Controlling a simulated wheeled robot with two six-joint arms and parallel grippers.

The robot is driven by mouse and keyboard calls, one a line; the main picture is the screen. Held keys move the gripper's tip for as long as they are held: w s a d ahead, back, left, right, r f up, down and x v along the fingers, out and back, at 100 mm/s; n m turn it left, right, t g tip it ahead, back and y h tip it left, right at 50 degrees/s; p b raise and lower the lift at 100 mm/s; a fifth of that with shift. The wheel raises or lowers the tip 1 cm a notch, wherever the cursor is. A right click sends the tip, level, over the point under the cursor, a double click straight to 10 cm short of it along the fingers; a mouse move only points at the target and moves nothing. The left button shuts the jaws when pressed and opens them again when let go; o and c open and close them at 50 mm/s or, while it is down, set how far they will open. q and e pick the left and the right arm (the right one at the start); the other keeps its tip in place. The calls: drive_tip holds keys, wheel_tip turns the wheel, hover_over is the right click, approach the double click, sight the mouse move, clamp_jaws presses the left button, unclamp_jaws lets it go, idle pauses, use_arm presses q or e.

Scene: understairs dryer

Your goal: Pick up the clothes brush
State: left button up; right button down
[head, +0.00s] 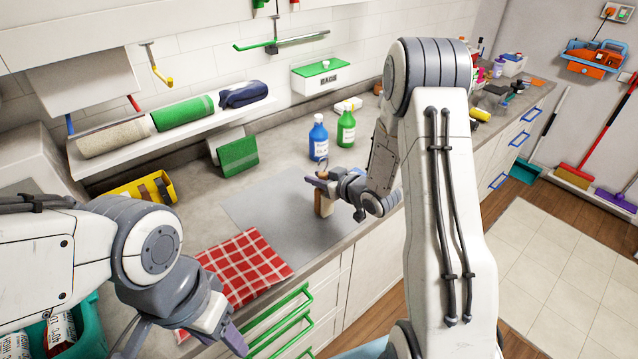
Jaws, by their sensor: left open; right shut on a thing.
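The clothes brush, seen as a small light-brown wooden piece (323,204), is in the jaws of my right gripper (324,186). The gripper is shut on it over the grey mat (270,209) on the counter. The brush points downward; most of it is hidden by the fingers, and I cannot tell whether its lower end touches the mat. My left gripper (186,345) is open and empty at the lower left, near the red checked cloth (245,268).
A blue bottle (318,140) and a green bottle (346,130) stand behind the mat. A yellow tray (142,188) and a green box (238,155) are to the left. A shelf with rolled towels (183,113) overhangs the counter's back. Green drawer handles (278,318) stick out in front.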

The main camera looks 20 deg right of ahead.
drive_tip(key=s+d+r, duration=0.5)
drive_tip(key=d+r, duration=0.5)
drive_tip(key=shift+d+r+b, duration=0.2)
drive_tip(key=shift+d+b, duration=0.15)
drive_tip(key=shift+b, duration=0.1)
